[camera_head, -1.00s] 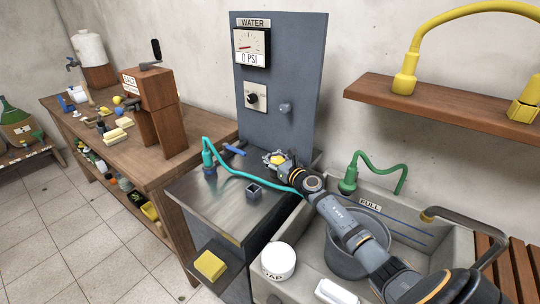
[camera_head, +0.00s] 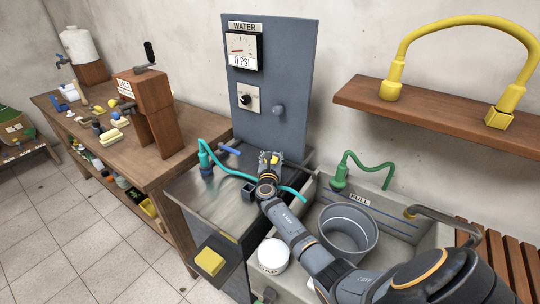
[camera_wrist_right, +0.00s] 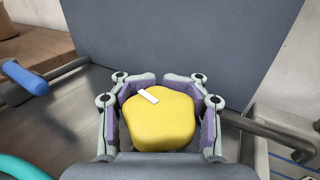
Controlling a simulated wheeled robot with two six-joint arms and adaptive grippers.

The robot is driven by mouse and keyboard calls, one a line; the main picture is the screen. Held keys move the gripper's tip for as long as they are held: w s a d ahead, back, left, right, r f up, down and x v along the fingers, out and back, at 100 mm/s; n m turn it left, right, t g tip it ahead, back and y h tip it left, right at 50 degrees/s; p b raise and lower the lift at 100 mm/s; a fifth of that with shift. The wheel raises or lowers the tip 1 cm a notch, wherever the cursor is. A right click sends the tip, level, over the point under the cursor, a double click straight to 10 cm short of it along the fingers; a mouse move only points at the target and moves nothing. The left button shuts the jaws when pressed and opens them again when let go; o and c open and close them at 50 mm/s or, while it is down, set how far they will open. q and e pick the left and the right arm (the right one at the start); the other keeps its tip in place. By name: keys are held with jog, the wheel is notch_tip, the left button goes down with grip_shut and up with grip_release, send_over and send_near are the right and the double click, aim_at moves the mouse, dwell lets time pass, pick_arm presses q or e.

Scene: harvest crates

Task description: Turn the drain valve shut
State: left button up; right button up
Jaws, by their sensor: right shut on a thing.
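A yellow rounded knob (camera_wrist_right: 160,122) with a short white mark on its top fills the middle of the right wrist view. I take it for the valve's handle, though no label shows on it. My right gripper (camera_wrist_right: 158,108) has its purple finger pads closed against the knob from both sides. In the head view my right gripper (camera_head: 271,158) is at the steel counter (camera_head: 205,205), in front of the grey panel, and mostly hides the knob (camera_head: 274,161). A blue-handled lever (camera_head: 229,149) stands to the left, also in the wrist view (camera_wrist_right: 25,77). My left gripper is not in view.
The upright panel (camera_head: 272,65) carries a water gauge (camera_head: 242,50) reading 0 PSI. A teal hose (camera_head: 232,171) runs across the counter near my wrist. A grey bucket (camera_head: 347,218) stands in the sink to the right. A soap tub (camera_head: 273,256) is near the front.

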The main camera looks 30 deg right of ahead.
jog(key=shift+s+f+m+g+h, duration=0.2)
jog(key=shift+f+m+g+h, duration=0.3)
jog(key=shift+g, duration=0.1)
jog(key=shift+d, duration=0.1)
jog(key=o, duration=1.3)
jog(key=shift+r, duration=0.2)
jog(key=shift+c, duration=0.2)
jog(key=shift+r, duration=0.1)
